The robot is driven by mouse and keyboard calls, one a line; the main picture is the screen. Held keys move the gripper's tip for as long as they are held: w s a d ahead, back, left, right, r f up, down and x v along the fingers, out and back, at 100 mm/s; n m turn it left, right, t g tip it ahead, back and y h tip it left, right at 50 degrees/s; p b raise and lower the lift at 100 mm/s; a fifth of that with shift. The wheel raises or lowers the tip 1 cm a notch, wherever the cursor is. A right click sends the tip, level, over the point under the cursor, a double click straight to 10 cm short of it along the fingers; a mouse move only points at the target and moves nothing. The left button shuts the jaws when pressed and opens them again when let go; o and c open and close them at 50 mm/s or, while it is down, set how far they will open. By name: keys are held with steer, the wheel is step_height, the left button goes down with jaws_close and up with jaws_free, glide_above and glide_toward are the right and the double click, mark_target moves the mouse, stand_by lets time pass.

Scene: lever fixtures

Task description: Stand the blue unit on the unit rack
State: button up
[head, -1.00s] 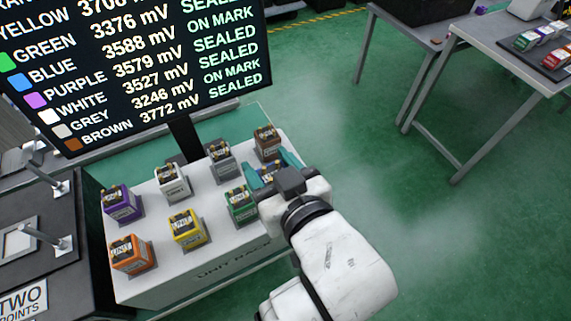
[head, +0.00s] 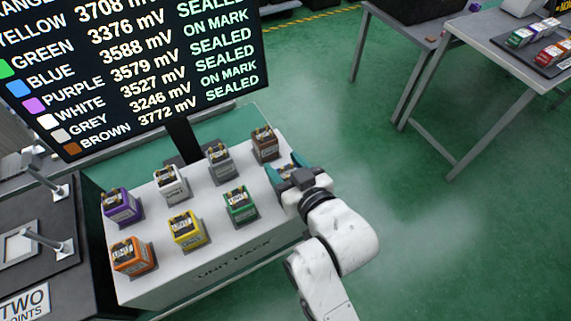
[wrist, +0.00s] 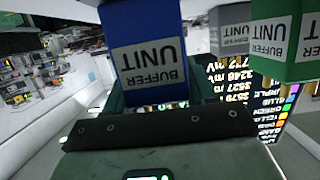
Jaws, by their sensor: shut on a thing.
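The blue unit (wrist: 145,55) is between my gripper's fingers in the wrist view, its "BUFFER UNIT" label upside down in the picture. My gripper (head: 286,170) is shut on it at the right end of the white unit rack (head: 180,285). In the head view the gripper mostly hides the blue unit, so I cannot tell whether it touches the rack top. The green unit (head: 240,204) stands just left of my gripper, and the brown unit (head: 265,144) stands behind it.
Yellow (head: 187,230), orange (head: 130,257), purple (head: 121,208), white (head: 172,184) and grey (head: 220,161) units stand upright on the rack. A display screen (head: 130,75) rises behind the rack.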

steer(key=shift+f, duration=0.1)
steer(key=o, duration=1.1)
steer(key=shift+o, duration=0.2)
steer(key=shift+r, duration=0.2)
steer(key=shift+s+d, duration=0.15)
steer(key=shift+s, duration=0.1)
steer(key=b+v, duration=0.1)
steer(key=v, duration=1)
steer(key=shift+s+d+r, duration=0.1)
steer(key=shift+d+r, duration=0.05)
